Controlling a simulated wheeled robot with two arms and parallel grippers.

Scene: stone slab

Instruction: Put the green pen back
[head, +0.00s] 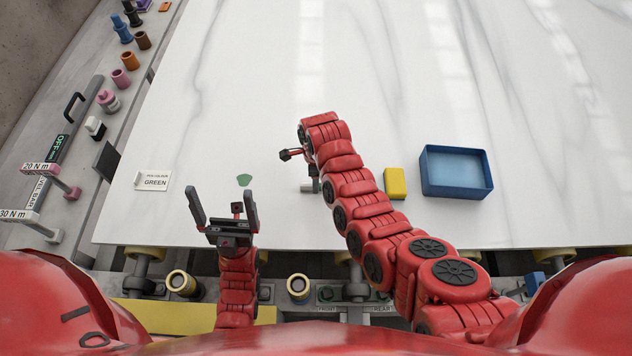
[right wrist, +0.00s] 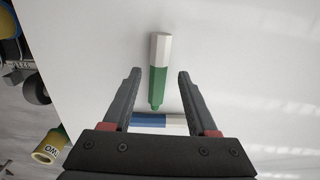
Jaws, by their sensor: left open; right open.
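The green pen (right wrist: 158,85), white at one end and green at the other, shows in the right wrist view between the spread fingers of my right gripper (right wrist: 159,73). The fingers stand apart from it on both sides. A blue and white pen (right wrist: 150,121) lies crosswise beyond its green tip, partly behind the gripper body. My left gripper (head: 223,192) is open and empty over the slab's near left. A card reading GREEN (head: 153,181) and a green patch (head: 244,180) are on the white slab (head: 400,90).
A blue tray (head: 455,190) stands on the slab at right, with a yellow block (head: 396,183) beside it. Several coloured cylinders and a black handle (head: 74,103) line the left ledge. Rollers run along the near edge. The far slab is clear.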

